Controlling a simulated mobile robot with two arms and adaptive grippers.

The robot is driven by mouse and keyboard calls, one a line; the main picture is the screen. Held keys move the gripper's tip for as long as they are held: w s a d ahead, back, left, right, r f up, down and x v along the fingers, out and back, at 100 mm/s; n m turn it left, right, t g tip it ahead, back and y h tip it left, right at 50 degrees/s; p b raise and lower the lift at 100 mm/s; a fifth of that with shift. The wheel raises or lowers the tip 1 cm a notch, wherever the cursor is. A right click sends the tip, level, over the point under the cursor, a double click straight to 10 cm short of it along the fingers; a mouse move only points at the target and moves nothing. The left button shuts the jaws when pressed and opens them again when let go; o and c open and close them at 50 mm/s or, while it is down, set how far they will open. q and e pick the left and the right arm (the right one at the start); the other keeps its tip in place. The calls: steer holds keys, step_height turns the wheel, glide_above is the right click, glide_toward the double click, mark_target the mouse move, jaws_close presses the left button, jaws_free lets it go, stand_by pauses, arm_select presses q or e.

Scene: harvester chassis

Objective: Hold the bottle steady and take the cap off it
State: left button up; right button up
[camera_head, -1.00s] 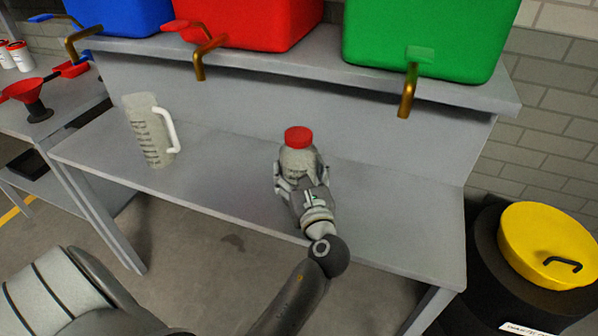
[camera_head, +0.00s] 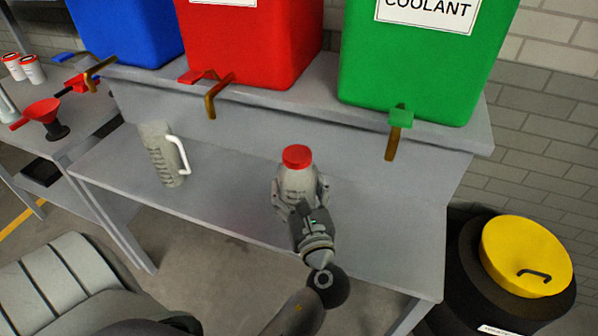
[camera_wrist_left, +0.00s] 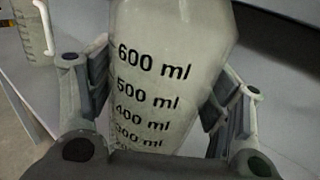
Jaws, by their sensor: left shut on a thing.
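A translucent grey bottle (camera_head: 298,184) with a red cap (camera_head: 297,156) stands upright on the grey bench (camera_head: 390,240). The cap is on the bottle. My left gripper (camera_head: 300,190) is shut on the bottle's body from the front, with a finger on either side, below the cap. In the left wrist view, the bottle (camera_wrist_left: 165,75) shows black millilitre marks between the two fingers (camera_wrist_left: 160,100); its cap is out of that view. My right gripper is not in view.
A measuring jug (camera_head: 160,155) with a white handle stands left on the bench. Blue, red and green (camera_head: 420,70) containers with taps sit on the shelf above. A black drum with a yellow lid (camera_head: 525,255) stands right. The bench around the bottle is clear.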

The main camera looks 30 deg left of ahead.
mark_target(292, 192)
arm_select(q)
steer(key=s+d+r+p, duration=0.1)
steer(key=s, duration=0.1)
steer(key=s+d+r+p, duration=0.1)
steer(key=s, duration=0.1)
steer(key=s+d+r+p, duration=0.1)
steer(key=s+d, duration=0.1)
steer(key=shift+s+r, duration=0.1)
steer(key=shift+s, duration=0.1)
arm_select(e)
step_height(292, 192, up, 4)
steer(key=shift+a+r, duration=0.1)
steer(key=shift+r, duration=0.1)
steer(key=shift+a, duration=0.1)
arm_select(q)
steer(key=o, duration=0.4)
steer(key=c, duration=0.8)
